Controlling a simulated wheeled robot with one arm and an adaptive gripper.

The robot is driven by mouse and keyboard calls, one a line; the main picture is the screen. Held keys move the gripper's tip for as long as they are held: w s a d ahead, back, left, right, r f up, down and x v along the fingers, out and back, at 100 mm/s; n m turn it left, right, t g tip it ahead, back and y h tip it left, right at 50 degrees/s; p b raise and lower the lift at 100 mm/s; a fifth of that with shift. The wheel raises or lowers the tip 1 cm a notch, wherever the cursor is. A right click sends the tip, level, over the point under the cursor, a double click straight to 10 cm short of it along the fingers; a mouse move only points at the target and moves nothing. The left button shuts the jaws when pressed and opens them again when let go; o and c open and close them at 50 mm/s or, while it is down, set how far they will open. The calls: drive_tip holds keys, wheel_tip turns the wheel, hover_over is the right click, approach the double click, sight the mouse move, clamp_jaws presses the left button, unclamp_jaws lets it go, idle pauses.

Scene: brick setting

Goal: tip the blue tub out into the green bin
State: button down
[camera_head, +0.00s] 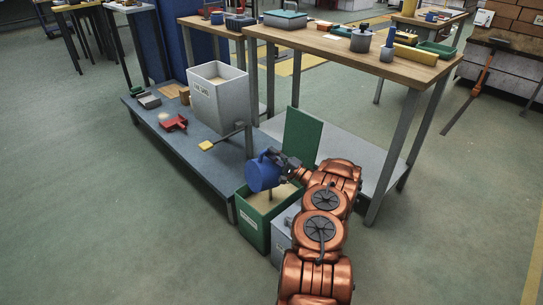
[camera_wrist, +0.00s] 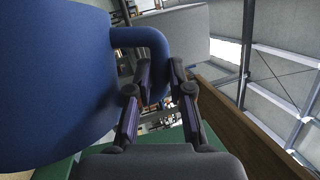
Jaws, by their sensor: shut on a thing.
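The blue tub (camera_head: 261,174) hangs tilted just above the open green bin (camera_head: 254,226). Its mouth and contents are hidden from me. The green bin holds some tan material, and its green lid (camera_head: 303,137) stands up at the back. My gripper (camera_head: 283,160) is beside the tub, shut on the tub's handle. In the wrist view the blue tub (camera_wrist: 55,85) fills the left side, and its handle passes between the fingers of my gripper (camera_wrist: 160,92).
A grey box (camera_head: 281,238) stands right against the green bin. A low bench to the left carries a pale labelled bin (camera_head: 219,98), a red item (camera_head: 173,123) and a yellow-ended tool (camera_head: 206,145). A wooden-topped table (camera_head: 340,45) stands behind. Floor at left is clear.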

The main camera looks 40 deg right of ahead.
drive_tip(key=shift+s+d+f+m+t+h+b, duration=0.15)
drive_tip(key=shift+d+m+h+b, duration=0.2)
drive_tip(key=shift+d+m, duration=0.35)
drive_tip(key=shift+s+d+m+t+h+b, duration=0.15)
drive_tip(key=shift+d+m+b, duration=0.25)
drive_tip(key=shift+d+m, duration=0.3)
drive_tip(key=shift+s+d+f+m+t+h+b, duration=0.15)
drive_tip(key=shift+d+f+m+b, duration=0.05)
drive_tip(key=shift+d+m+b, duration=0.45)
drive_tip(key=shift+s+d+f+m+t+h+b, duration=0.1)
drive_tip(key=shift+d+f+m+t+h+b, duration=0.1)
drive_tip(key=shift+d+m+b, duration=0.4)
drive_tip(key=shift+d+r+p, duration=0.1)
drive_tip(key=shift+d+p, duration=0.05)
drive_tip(key=shift+p, duration=0.15)
wheel_tip(320, 180, up, 3)
drive_tip(key=n+g+y+p, duration=0.1)
drive_tip(key=n+p, duration=0.1)
drive_tip(key=n, duration=0.1)
drive_tip(key=n+p, duration=0.2)
drive_tip(key=n, duration=0.1)
drive_tip(key=n+g+y+p, duration=0.1)
drive_tip(key=n+p, duration=0.1)
drive_tip(key=n, duration=0.1)
drive_tip(key=shift+g+y+p, duration=0.35)
drive_tip(key=shift+p, duration=0.05)
